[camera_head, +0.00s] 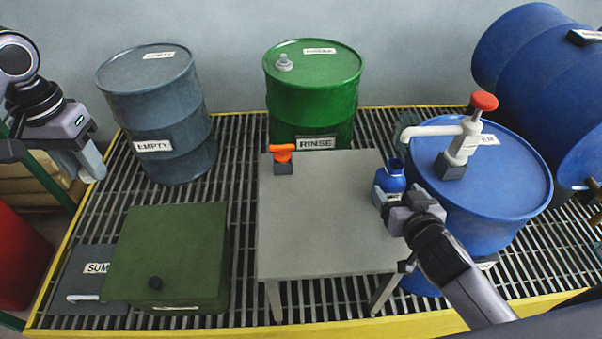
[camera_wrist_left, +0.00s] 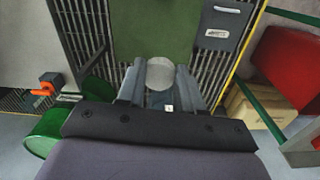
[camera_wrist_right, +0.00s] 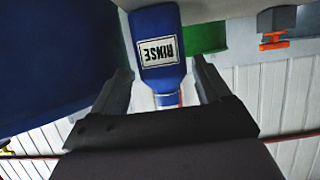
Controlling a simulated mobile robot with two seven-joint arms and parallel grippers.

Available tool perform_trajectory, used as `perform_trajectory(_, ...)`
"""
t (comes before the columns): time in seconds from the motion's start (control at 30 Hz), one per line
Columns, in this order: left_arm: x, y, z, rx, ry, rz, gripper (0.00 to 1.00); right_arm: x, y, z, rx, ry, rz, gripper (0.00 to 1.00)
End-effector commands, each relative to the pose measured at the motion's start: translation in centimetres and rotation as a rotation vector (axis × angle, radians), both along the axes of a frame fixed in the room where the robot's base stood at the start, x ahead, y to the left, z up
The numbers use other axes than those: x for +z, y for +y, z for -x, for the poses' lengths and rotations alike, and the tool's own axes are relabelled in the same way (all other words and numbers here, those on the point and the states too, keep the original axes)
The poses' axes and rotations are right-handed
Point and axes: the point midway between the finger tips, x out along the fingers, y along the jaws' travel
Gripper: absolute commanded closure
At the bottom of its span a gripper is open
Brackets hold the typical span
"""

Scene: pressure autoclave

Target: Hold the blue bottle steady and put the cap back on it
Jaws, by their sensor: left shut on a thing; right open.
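The blue bottle (camera_head: 391,179) stands upright at the right edge of the grey table, its dark mouth open. In the right wrist view the bottle (camera_wrist_right: 160,60) shows its RINSE label upside down. My right gripper (camera_head: 392,198) is open, with its fingers either side of the bottle and visible gaps between. My left gripper (camera_head: 92,172) is at the far left, well away from the bottle. In the left wrist view it is shut on a pale grey round cap (camera_wrist_left: 160,72). The cap is hard to make out in the head view.
The grey table (camera_head: 320,220) is mostly clear, with an orange-handled fixture (camera_head: 283,155) at its back left. A blue drum (camera_head: 500,180) with a red-topped pump (camera_head: 466,130) stands close right of the bottle. A green box (camera_head: 170,255) lies left of the table.

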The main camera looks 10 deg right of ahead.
Motion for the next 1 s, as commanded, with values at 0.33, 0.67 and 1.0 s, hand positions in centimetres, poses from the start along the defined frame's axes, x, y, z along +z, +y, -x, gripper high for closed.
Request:
perform_trajectory(0.33, 0.1, 0.0, 0.0, 0.000, 0.000, 0.000, 0.92, -0.4, 0.0, -1.8, 0.000, -0.001, 0.003, 0.23)
perform_trajectory(0.67, 0.0, 0.0, 0.0, 0.000, 0.000, 0.000, 0.92, -1.6, 0.0, -4.8, 0.000, 0.001, 0.000, 0.23)
perform_trajectory(1.0, 0.0, 0.0, 0.0, 0.000, 0.000, 0.000, 0.92, -1.6, 0.0, -4.9, 0.001, 0.001, 0.000, 0.23)
